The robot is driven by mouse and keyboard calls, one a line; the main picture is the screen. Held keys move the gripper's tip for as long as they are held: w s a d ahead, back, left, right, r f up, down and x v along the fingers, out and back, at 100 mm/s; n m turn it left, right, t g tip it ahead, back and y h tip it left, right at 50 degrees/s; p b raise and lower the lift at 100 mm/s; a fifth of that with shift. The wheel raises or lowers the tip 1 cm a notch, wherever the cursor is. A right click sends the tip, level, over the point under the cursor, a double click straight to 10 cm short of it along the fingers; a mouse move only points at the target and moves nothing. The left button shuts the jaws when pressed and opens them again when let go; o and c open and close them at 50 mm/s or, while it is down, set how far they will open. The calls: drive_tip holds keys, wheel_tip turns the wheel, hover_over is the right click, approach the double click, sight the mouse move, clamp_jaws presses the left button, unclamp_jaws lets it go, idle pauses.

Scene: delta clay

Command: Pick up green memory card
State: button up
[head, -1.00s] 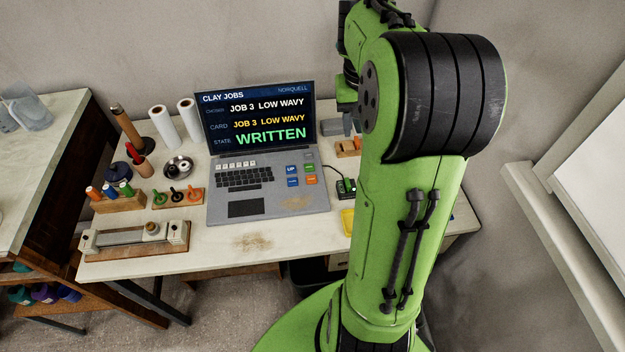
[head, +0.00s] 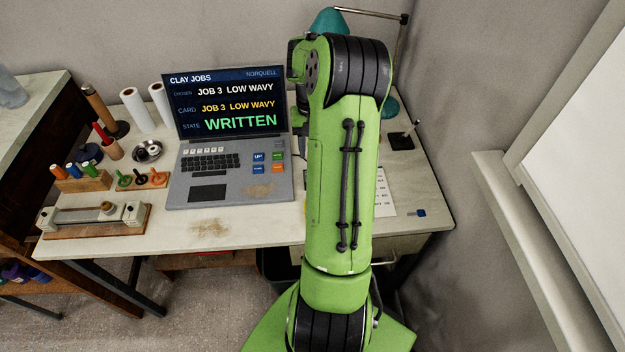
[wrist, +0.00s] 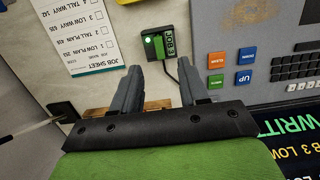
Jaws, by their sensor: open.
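In the wrist view, the green memory card (wrist: 160,47) sits in a small dark card reader (wrist: 146,53) on the table. A pale label reading JOB 3 is beside the green, and a green light glows on the reader. My gripper (wrist: 159,66) is open, its two grey fingers pointing toward the reader. The fingertips appear just short of it, one to each side of its line; the height gap cannot be told. Nothing is visibly held. In the head view, my arm hides the gripper, the reader and the card.
The laptop (head: 187,168), its screen reading WRITTEN, stands left of my arm; its keyboard side is right of the reader in the wrist view. A job sheet (wrist: 80,35) lies on the other side. A small blue item (head: 420,213) lies near the table's right edge.

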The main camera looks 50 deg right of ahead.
drive_tip(key=f+b, duration=0.1)
drive_tip(key=f, duration=0.1)
drive_tip(key=f+b, duration=0.1)
drive_tip(key=f, duration=0.4)
drive_tip(key=shift+s+a+b, duration=0.35)
drive_tip(key=shift+a+b, duration=0.05)
drive_tip(key=shift+r, duration=0.15)
clamp_jaws()
